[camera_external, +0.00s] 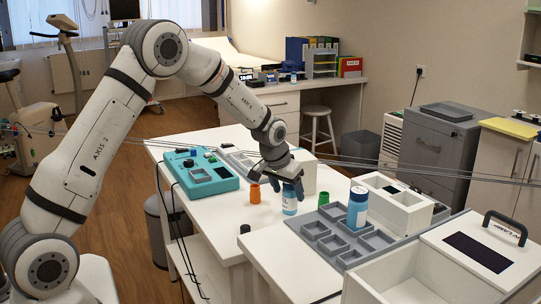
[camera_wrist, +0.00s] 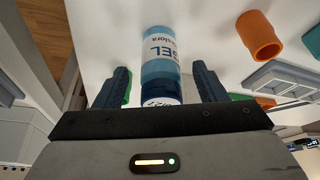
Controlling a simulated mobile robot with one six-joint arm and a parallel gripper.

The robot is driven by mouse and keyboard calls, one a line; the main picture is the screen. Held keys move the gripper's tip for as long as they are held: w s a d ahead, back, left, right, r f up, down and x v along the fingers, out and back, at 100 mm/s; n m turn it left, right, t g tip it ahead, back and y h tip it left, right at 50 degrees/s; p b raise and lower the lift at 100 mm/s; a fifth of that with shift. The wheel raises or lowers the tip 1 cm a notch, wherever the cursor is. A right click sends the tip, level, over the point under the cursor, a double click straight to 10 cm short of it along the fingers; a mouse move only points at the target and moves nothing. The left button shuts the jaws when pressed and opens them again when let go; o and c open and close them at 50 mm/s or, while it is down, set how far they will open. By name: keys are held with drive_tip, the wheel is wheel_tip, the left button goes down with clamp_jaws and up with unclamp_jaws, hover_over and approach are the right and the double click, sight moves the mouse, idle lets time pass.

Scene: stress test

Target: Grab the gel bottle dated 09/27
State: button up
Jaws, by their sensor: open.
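A blue and white bottle (camera_external: 290,203) stands on the white table (camera_external: 216,224) below my gripper (camera_external: 277,184). In the wrist view this bottle (camera_wrist: 160,45) shows the word "GEL" on its label, between the two dark fingers of my gripper (camera_wrist: 160,73). The fingers are open, one on each side of it; I cannot tell whether they touch it. A second blue and white bottle (camera_external: 357,207) stands at the grey compartment tray (camera_external: 325,239) to the right.
An orange cup (camera_external: 255,194) stands just left of the near bottle, and a green one (camera_external: 323,199) to its right. A teal device (camera_external: 207,174) lies further left. A small black object (camera_external: 244,229) is near the table's front. A white box (camera_external: 398,202) stands right of the second bottle.

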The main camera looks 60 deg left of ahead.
sight(290, 197)
drive_tip(key=x, duration=0.3)
drive_tip(key=shift+w+f, duration=0.15)
drive_tip(key=shift+c, duration=0.6)
